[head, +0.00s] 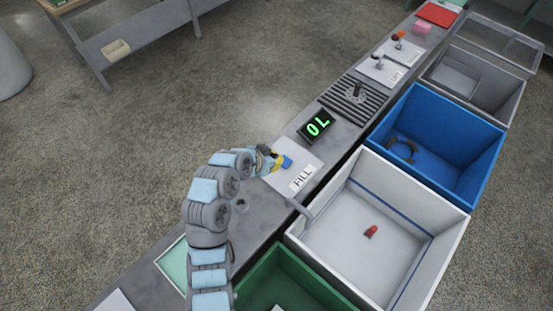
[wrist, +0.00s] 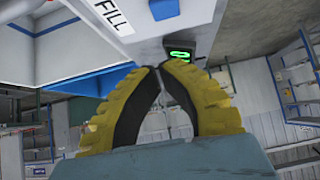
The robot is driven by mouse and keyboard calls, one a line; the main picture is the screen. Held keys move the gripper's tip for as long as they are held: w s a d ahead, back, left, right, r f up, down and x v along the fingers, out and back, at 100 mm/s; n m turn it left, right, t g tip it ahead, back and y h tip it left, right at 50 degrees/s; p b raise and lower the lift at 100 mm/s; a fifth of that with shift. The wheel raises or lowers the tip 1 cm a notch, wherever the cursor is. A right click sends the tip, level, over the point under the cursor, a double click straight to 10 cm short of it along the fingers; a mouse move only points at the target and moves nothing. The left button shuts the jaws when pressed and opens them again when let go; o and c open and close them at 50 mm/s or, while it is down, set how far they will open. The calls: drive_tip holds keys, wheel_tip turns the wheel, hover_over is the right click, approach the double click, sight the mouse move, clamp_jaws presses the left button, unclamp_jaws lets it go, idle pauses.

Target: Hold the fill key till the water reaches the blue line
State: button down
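The blue fill key (head: 285,161) is on a white plate marked FILL (head: 301,178) on the grey bench; its edge shows at the top of the wrist view (wrist: 164,9). My gripper (head: 272,161) is beside the key on its left. In the wrist view its yellow, black-padded fingers (wrist: 154,69) meet at the tips, with nothing seen between them. I cannot tell whether they touch the key. The white tank (head: 322,238) has a blue line (head: 394,207) around its inner walls. No water shows in it. The green display (head: 316,126) reads 0 L.
A grey spout (head: 299,209) reaches over the tank's rim. A small red object (head: 371,231) lies on the tank floor. A blue bin (head: 452,148) and a green bin (head: 270,279) flank the tank. A drain grate (head: 354,99) and other labelled controls are farther along the bench.

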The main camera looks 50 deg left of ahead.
hover_over(286, 166)
wheel_tip(286, 166, down, 6)
drive_tip(key=shift+s+d+r, duration=0.1)
drive_tip(key=shift+r, duration=0.05)
wheel_tip(286, 166, down, 3)
drive_tip(key=shift+f, duration=0.55)
drive_tip(key=shift+f+b, duration=0.1)
drive_tip(key=shift+b, duration=0.2)
drive_tip(key=shift+f+b, duration=0.8)
drive_tip(key=shift+f, duration=0.3)
idle(5.1)
